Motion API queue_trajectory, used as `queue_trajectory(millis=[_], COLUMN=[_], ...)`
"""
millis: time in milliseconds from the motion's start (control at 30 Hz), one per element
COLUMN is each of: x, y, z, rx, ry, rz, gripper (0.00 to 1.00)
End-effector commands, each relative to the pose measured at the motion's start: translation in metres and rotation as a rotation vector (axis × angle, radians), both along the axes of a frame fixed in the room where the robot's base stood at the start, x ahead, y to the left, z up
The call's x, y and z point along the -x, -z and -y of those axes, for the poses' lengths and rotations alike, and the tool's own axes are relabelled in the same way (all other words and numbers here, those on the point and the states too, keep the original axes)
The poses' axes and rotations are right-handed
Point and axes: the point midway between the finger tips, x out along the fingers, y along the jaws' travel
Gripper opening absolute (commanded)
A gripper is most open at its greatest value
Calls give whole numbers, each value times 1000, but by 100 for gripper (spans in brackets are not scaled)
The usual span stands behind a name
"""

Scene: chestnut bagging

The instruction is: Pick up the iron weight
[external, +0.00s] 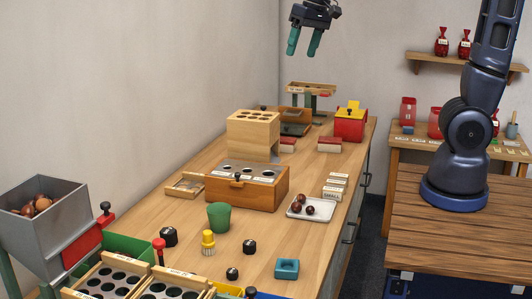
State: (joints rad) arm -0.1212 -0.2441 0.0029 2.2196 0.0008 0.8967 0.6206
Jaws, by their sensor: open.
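My gripper (303,48) hangs high at the top of the external view, in front of the wall. Its two teal fingers point down, apart, with nothing between them. Several small dark pieces with pale markings stand on the long wooden table: one at the left (169,237), one at the right (249,247) and a smaller one in front (232,274). They look like weights, but I cannot tell which is the iron weight. My gripper is far above and behind them, touching none.
A green cup (219,217) and a yellow piece (208,242) stand among the dark pieces. Behind are a wooden box (240,196) and a tall holed block (253,135). A white tray (310,208) holds chestnuts. A teal block (287,269) and a grey hopper (45,222) are nearer.

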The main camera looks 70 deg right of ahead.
Motion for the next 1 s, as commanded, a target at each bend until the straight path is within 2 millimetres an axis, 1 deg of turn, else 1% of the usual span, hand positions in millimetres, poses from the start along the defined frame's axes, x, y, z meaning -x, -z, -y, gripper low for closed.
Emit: queue_trajectory(millis=[33, 100, 267, 467, 600, 767, 1000], x=[-14, -32, -73, -121, -153, -187, -232], y=[5, 11, 29, 58, 83, 117, 176], z=[-6, -14, -32, -59, -78, -102, -140], rx=[-7, -19, -44, -69, -83, -96, -107], ry=[23, 65, 161, 283, 368, 467, 616], rz=[-13, -27, -56, -94, -119, -147, -185], gripper=[64, 64, 64, 64, 64, 64, 64])
